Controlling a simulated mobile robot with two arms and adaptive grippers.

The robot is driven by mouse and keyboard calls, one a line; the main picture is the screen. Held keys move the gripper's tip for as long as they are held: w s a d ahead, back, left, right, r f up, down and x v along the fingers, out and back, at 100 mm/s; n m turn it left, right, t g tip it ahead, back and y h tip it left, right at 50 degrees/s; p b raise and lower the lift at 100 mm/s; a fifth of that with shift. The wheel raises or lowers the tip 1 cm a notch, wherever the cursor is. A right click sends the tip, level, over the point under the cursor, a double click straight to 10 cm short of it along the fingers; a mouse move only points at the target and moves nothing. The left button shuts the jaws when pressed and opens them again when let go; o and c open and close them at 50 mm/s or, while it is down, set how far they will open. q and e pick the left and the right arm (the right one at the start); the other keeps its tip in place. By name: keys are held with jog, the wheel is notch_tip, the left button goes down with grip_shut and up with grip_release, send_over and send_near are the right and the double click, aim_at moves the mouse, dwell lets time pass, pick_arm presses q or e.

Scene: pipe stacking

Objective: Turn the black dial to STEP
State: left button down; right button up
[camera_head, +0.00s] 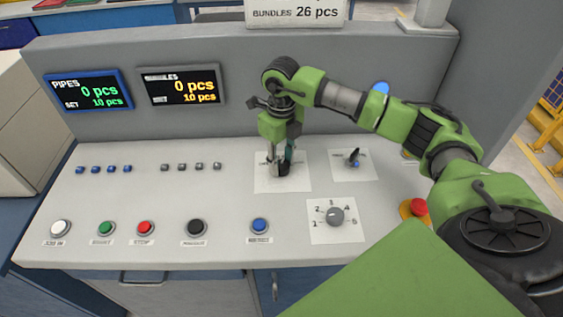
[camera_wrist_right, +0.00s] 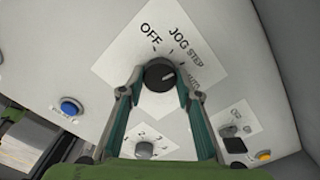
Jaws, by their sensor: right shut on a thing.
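The black dial (camera_wrist_right: 160,75) sits on a white plate (camera_wrist_right: 125,55) marked OFF, JOG, STEP and a partly covered fourth label. In the wrist view my right gripper (camera_wrist_right: 159,80) has one finger on each side of the dial and is shut on it. The dial's pointer is too small to read for certain. In the head view my right gripper (camera_head: 281,163) points down onto the same plate (camera_head: 265,183), and the fingers hide much of the dial and its labels. My left gripper is out of view.
A grey numbered dial (camera_head: 335,216) lies in front and to the right. A small black switch (camera_head: 354,156) stands to the right. A blue button (camera_head: 260,226) and a red mushroom button (camera_head: 418,207) are nearby. Two displays (camera_head: 88,91) (camera_head: 181,86) are on the back panel.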

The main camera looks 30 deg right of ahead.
aim_at(281, 164)
jog(key=shift+r+m, duration=0.1)
jog(key=shift+m, duration=0.6)
jog(key=o, duration=1.1)
notch_tip(281, 164, up, 12)
